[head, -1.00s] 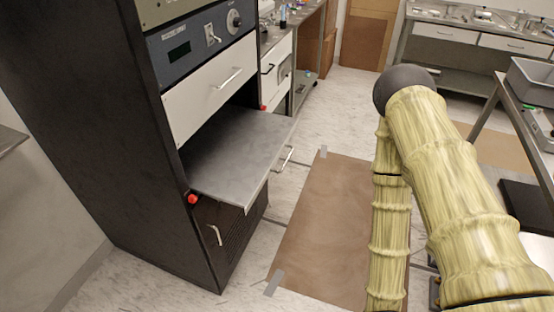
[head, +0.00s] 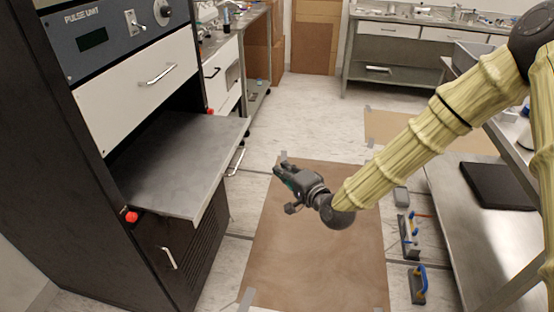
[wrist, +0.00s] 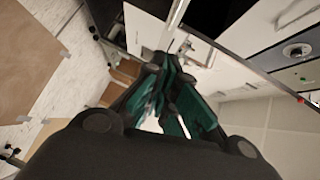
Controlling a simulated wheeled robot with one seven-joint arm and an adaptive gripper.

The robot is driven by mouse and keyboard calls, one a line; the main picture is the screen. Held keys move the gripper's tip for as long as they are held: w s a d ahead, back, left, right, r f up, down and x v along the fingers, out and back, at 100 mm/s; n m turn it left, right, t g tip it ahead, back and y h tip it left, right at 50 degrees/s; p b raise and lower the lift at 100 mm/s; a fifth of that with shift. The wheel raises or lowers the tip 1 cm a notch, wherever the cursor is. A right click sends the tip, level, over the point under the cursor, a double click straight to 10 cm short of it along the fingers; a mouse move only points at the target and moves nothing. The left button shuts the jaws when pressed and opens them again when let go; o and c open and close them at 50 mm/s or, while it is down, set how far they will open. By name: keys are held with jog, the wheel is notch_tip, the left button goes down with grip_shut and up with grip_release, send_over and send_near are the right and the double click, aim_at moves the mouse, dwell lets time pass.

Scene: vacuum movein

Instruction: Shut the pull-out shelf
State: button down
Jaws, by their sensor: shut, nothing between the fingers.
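The pull-out shelf (head: 175,165) is a flat grey metal plate sticking well out of the black rack cabinet (head: 75,165), below a white drawer front. Red knobs sit at its two sides, the near one (head: 131,217) on the cabinet front. My gripper (head: 279,171) is to the right of the shelf's front edge, apart from it, with its fingers pointing left toward the cabinet. In the wrist view the dark green-padded fingers (wrist: 168,88) are shut with nothing held. The shelf is hard to make out in that tilted view.
A brown mat (head: 310,230) lies on the floor under my gripper. A steel bench (head: 470,220) stands at the right, with blue-handled tools (head: 418,284) on the floor beside it. A lower cabinet door handle (head: 168,257) juts out below the shelf.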

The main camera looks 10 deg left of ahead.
jog(key=s+a+p+x, duration=0.1)
jog(key=a+x, duration=0.1)
jog(key=x, duration=1)
jog(key=shift+a+r, duration=0.2)
jog(key=shift+a, duration=0.05)
dwell(0.3)
